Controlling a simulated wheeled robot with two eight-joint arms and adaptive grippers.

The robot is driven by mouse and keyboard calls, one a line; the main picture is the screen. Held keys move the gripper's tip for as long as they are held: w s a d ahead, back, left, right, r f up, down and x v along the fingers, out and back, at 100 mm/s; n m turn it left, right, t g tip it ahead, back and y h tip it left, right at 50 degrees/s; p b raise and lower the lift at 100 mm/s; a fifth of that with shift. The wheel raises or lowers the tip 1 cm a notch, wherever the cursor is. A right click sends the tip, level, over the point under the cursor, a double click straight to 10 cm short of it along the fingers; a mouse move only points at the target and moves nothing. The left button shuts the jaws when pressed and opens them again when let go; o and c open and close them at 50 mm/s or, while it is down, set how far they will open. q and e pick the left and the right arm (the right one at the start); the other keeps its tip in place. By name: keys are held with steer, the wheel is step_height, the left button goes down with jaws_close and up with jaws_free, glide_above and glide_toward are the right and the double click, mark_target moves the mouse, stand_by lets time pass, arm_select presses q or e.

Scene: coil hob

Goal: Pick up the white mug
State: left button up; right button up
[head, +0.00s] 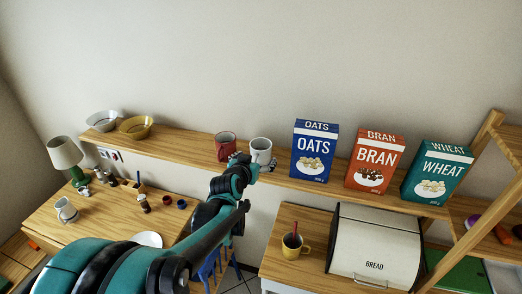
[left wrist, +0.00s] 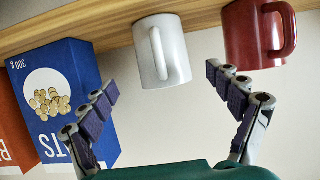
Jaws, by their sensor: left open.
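The white mug (head: 261,146) stands on the wooden wall shelf between a red mug and the blue oats box. In the left wrist view, which is upside down, the white mug (left wrist: 176,52) has its handle on the left side. My left gripper (head: 256,163) is just in front of the white mug and hides its lower part in the head view. The left gripper (left wrist: 163,82) is open and empty, with its fingers spread to either side of the mug and apart from it. My right gripper is not in view.
The red mug (head: 226,145) stands close by; it also shows in the left wrist view (left wrist: 258,34). The oats box (head: 314,150) is on the other side, with bran (head: 376,160) and wheat (head: 437,172) boxes beyond. A bread bin (head: 375,245) and yellow mug (head: 294,247) stand below.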

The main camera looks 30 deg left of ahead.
arm_select(q)
steer(key=x, duration=0.7)
steer(key=shift+a+f, duration=0.2)
steer(key=shift+a, duration=0.05)
steer(key=shift+c, duration=0.3)
steer(key=shift+s, duration=0.1)
steer(key=c, duration=1.4)
